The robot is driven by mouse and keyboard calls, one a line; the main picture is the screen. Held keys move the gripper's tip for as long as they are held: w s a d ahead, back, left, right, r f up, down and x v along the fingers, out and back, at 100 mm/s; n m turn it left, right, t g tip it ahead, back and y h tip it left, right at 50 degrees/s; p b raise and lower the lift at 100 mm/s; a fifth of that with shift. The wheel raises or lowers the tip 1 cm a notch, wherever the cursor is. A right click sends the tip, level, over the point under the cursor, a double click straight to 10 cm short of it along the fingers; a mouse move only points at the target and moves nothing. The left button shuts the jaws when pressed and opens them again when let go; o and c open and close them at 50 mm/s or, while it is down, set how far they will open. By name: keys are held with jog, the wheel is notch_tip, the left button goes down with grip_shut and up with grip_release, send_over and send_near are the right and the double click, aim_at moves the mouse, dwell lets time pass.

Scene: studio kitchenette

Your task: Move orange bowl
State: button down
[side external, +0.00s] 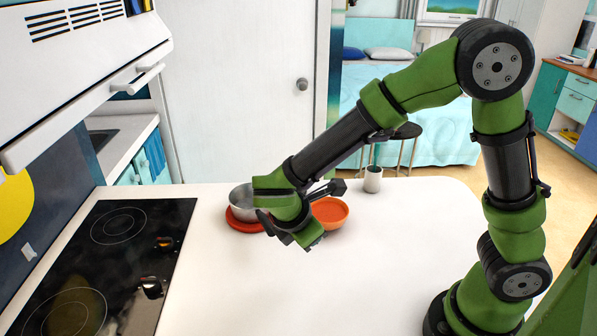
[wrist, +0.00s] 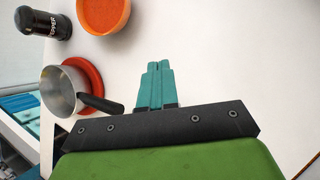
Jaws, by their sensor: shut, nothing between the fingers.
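The orange bowl (side external: 330,212) stands upright on the white counter, just right of and behind my gripper (side external: 308,240) in the side view. In the wrist view the bowl (wrist: 103,14) is at the top edge, partly cut off, and looks empty inside. My gripper's teal fingers (wrist: 156,85) are together and empty. They are apart from the bowl, which lies up and left of them in the wrist view. In the side view, my wrist and hand hide some of the counter near the bowl.
A metal saucepan (wrist: 62,92) stands on a red round trivet (wrist: 88,72), its black handle pointing toward my fingers. A black pepper shaker (wrist: 42,24) is left of the bowl. A cooktop (side external: 115,245) is left. The counter's front is clear.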

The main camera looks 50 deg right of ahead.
aim_at(334, 201)
jog(key=w+d+f+n+h, duration=0.1)
jog(key=w+d+f+n, duration=0.1)
jog(key=w+d+f+n+t, duration=0.1)
jog(key=d+f+n, duration=0.1)
jog(key=d, duration=0.1)
jog(key=w+d+f+n+h, duration=0.1)
jog(key=w+d+f+n, duration=0.1)
jog(key=d, duration=0.1)
jog(key=shift+w+h, duration=0.3)
jog(key=shift+w, duration=0.05)
jog(key=w+d, duration=0.1)
jog(key=d, duration=0.3)
jog(key=w+d, duration=0.1)
jog(key=d, duration=0.3)
jog(key=w+d, duration=0.1)
jog(key=d, duration=0.3)
jog(key=shift+d, duration=0.35)
